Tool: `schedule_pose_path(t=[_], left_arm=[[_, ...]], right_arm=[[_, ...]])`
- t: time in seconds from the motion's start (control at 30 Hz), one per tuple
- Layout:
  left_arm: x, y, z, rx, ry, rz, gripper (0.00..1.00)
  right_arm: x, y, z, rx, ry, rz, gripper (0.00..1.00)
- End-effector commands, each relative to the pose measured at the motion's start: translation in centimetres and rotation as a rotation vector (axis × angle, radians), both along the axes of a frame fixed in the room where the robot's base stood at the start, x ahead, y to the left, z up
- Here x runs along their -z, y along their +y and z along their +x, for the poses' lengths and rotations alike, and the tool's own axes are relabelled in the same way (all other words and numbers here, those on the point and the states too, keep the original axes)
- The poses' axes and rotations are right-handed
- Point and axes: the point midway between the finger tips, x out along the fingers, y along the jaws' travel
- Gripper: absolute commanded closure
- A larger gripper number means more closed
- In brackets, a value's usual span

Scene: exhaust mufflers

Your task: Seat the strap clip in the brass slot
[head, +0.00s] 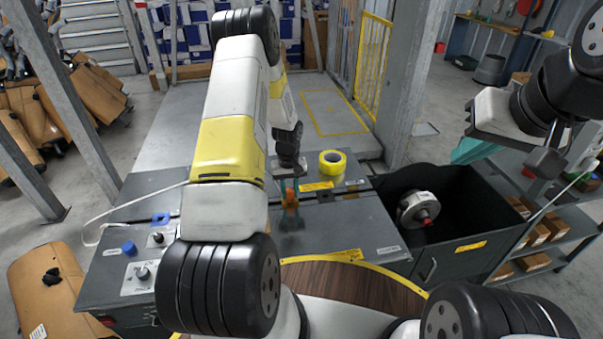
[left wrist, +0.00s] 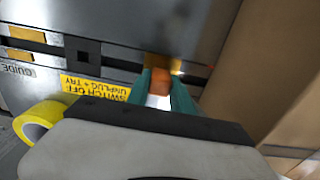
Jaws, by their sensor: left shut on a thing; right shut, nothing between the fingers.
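The strap clip, an orange block, is between the teal fingers of my left gripper (head: 290,198). The left wrist view shows the orange clip (left wrist: 160,88) gripped between both fingertips of my left gripper (left wrist: 164,93). A brass-coloured patch (left wrist: 164,62), which looks like the brass slot, lies just beyond the clip in the dark groove of the grey bench top. I cannot tell whether the clip touches or enters it. In the head view the slot is not clear behind the fingers. My right gripper (head: 471,151) is far off at the right, above the black bin, shut and empty.
A yellow tape roll (head: 332,162) stands on the grey bench (head: 340,222) beyond my left gripper. A black bin (head: 463,215) with a round metal part adjoins the bench's right side. A blue knob (head: 128,248) and white strap lie left. A cardboard-coloured surface (left wrist: 268,75) fills the wrist view's right.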

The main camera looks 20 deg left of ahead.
Motion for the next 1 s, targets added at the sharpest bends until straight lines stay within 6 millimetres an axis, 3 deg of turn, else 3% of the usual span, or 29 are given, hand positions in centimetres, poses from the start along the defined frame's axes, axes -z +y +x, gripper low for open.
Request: schedule_pose_path(t=[0.27,0.3,0.4,0.77,1.0], left_arm=[[0.6,0.0,0.0,0.0,0.0,0.0,1.0],[0.6,0.0,0.0,0.0,-0.001,0.0,0.68],[0.6,0.0,0.0,0.0,0.0,0.0,0.48],[0.2,0.0,0.1,0.0,-0.001,0.0,0.48],[-3.5,0.0,0.2,0.0,-0.005,0.0,0.48]], right_arm=[[0.0,0.0,0.0,0.0,0.0,0.0,1.0],[0.0,0.0,0.0,0.0,0.0,0.0,1.0],[0.0,0.0,0.0,0.0,0.0,0.0,1.0],[0.0,0.0,0.0,0.0,0.0,0.0,1.0],[0.0,0.0,0.0,0.0,0.0,0.0,1.0]])
